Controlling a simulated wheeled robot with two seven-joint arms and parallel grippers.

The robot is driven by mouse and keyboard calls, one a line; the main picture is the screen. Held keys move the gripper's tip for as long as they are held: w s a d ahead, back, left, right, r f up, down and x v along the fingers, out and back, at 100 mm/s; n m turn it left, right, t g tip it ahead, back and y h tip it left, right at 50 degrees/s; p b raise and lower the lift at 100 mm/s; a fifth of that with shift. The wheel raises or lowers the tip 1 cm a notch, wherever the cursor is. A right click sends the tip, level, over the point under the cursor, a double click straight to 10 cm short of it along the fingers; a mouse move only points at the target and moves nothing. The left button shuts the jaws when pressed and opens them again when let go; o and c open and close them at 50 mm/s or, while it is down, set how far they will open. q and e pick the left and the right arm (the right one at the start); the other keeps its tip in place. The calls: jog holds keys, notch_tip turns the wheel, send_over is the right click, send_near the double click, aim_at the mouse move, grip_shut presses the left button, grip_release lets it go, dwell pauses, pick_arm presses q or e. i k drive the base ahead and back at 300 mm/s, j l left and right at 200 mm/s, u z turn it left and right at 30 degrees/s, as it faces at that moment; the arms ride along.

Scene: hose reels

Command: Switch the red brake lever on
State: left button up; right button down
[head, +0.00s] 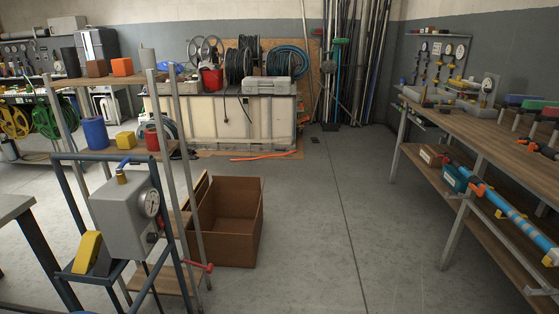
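A small red handle (199,266) sticks out low on the metal shelf frame, left of centre. It may be the brake lever, but I cannot tell for sure or read its position. Several hose reels show: dark reels (240,66) on the cream cabinet at the back, and green (47,120) and yellow (15,122) ones at the far left. Any lever on them is too small to make out. Neither of my grippers is in view.
A grey gauge box (124,218) sits on a blue frame at front left. An open brown carton (233,228) stands on the floor beside the shelf. A wooden workbench (478,129) runs along the right. The floor (335,235) between is clear. An orange-red strip (262,156) lies by the cabinet.

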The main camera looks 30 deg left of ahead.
aim_at(210, 268)
jog(key=i+j+u, duration=0.2)
jog(key=u, duration=0.25)
jog(key=i+u, duration=0.35)
jog(key=u, duration=0.15)
jog(key=i+u, duration=0.3)
jog(key=u, duration=0.15)
jog(key=i+l+u, duration=0.1)
jog(key=i+u, duration=0.15)
jog(key=u, duration=0.2)
jog(key=i+l+u, duration=0.2)
jog(key=u, duration=0.3)
jog(key=i+u, duration=0.35)
jog(key=k+l, duration=0.05)
jog(key=k, duration=0.05)
